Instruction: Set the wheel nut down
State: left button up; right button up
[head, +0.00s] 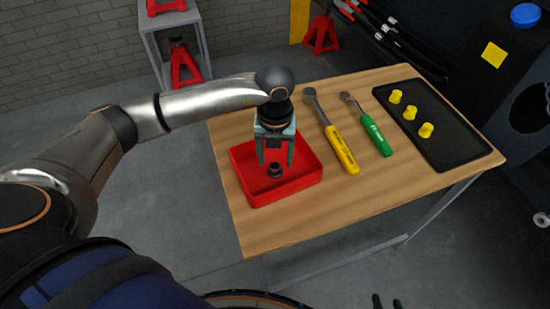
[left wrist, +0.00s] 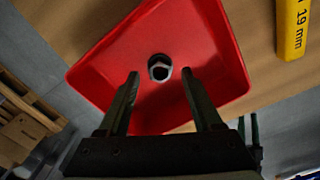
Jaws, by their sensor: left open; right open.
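The wheel nut (head: 275,171) is a small dark ring in the red tray (head: 304,180). In the left wrist view the nut (left wrist: 160,67) shows its hexagonal opening and appears to rest on the floor of the tray (left wrist: 105,75). My left gripper (head: 275,164) points down over the tray. Its fingers stand apart on either side of the nut, with clear gaps in the left wrist view (left wrist: 160,75). My right gripper (head: 387,301) shows only as two separated dark fingertips at the bottom edge; nothing is seen between them.
The tray sits at the left of the wooden table (head: 300,222). A yellow-handled wrench (head: 340,150) and a green-handled tool (head: 374,133) lie to its right. Several yellow caps (head: 410,113) stand on a black mat (head: 457,143). The table's front strip is clear.

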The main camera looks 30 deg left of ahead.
pick_arm(q)
notch_tip(320, 180, up, 11)
dwell(0.3)
